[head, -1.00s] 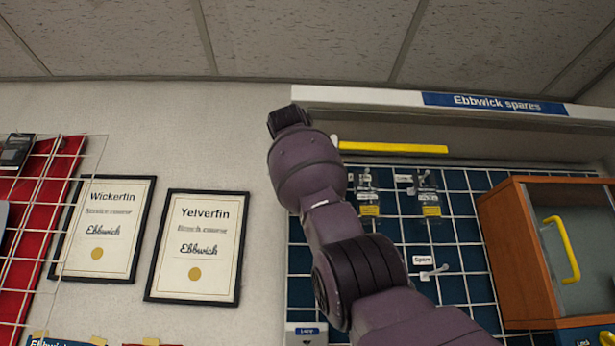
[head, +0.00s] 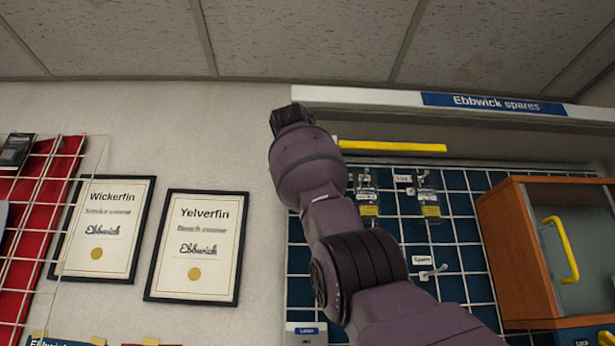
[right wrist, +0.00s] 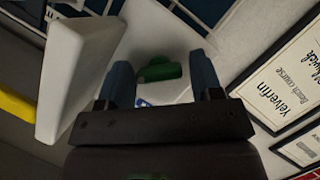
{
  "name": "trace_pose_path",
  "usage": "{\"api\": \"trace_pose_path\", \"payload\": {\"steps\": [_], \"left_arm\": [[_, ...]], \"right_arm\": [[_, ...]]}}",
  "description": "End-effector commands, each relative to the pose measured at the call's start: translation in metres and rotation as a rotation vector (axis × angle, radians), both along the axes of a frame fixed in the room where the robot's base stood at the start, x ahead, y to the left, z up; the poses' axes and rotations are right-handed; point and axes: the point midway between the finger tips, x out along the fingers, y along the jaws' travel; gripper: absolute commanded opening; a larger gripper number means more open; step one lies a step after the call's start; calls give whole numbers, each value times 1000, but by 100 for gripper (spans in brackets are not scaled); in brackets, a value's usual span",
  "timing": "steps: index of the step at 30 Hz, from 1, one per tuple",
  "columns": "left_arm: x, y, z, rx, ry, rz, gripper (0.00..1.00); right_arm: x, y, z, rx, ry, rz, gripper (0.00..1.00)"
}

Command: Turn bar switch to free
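A green bar-shaped knob (right wrist: 160,72), which looks like the bar switch, sits on a white surface in the right wrist view. A small blue mark (right wrist: 142,102) shows near it, partly hidden. My right gripper (right wrist: 164,76) has its two fingers apart, one on each side of the green knob in the picture. I cannot tell whether they touch it. In the head view my right arm reaches up from the lower right; its fingers and the switch do not show clearly there. My left gripper is in neither current view.
A white shelf with an "Ebbwick spares" sign (head: 495,104) and a yellow strip (head: 393,146) runs above a wire grid (head: 455,258). A wooden cabinet (head: 515,250) with a yellow handle (head: 566,250) stands at right. Framed certificates (head: 197,246) hang on the left wall.

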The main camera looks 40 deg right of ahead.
Motion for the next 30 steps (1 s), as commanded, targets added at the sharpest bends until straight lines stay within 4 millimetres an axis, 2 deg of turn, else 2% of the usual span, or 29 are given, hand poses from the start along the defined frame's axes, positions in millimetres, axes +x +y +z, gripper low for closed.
{"api": "trace_pose_path", "payload": {"steps": [5,10,21,30], "left_arm": [[0,0,0,0,0,0,43],[0,0,-2,0,-2,0,43],[5,-1,-6,0,-18,-2,43],[8,-1,-5,-1,-27,-4,43]], "right_arm": [[-1,1,1,-3,-2,1,60],[-7,10,5,-4,-6,2,60],[-41,62,22,-4,-3,2,60],[-57,85,30,-2,-2,0,60]]}}
